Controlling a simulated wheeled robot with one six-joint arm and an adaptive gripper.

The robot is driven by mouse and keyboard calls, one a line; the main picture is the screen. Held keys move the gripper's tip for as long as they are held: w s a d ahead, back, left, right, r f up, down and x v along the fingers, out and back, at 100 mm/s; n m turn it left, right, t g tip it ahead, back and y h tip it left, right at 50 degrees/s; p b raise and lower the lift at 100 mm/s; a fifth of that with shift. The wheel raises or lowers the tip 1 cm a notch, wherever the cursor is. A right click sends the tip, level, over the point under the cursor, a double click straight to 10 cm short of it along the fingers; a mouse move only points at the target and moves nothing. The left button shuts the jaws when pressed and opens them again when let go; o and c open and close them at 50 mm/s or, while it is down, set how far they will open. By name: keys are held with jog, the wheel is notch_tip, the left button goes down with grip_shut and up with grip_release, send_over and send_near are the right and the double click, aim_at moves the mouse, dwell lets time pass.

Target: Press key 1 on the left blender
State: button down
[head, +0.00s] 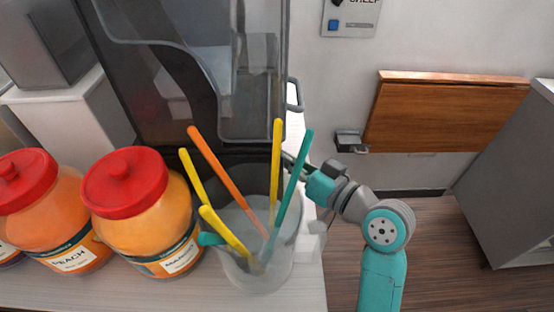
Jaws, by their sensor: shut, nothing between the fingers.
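A large machine with a smoky clear cover and dark body (180,75) fills the upper middle. Another appliance, a grey box-like top (48,40) on a white base (72,110), stands at the far left. I cannot tell for certain which is the left blender, and no key 1 can be made out. My arm reaches in from the right. My gripper (288,163) is shut and empty, beside the dark machine's lower right side. Its fingertips are mostly hidden behind the straws and clear pitcher, so I cannot tell whether it touches anything.
A clear pitcher (258,272) with yellow, orange and teal sticks stands at the counter front, before my gripper. Red-lidded jars (140,212) line the counter at left. A wooden wall shelf (440,115) and a grey cabinet (515,190) are at right. Floor is open between.

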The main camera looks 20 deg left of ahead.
jog(key=shift+d, duration=0.1)
jog(key=shift+w+d+r, duration=0.2)
jog(key=shift+d, duration=0.45)
jog(key=d, duration=0.1)
jog(key=w+d+r, duration=0.1)
jog(key=d, duration=0.2)
jog(key=shift+w+d+r, duration=0.15)
jog(key=shift+d+r, duration=0.15)
dwell(0.4)
dwell(0.6)
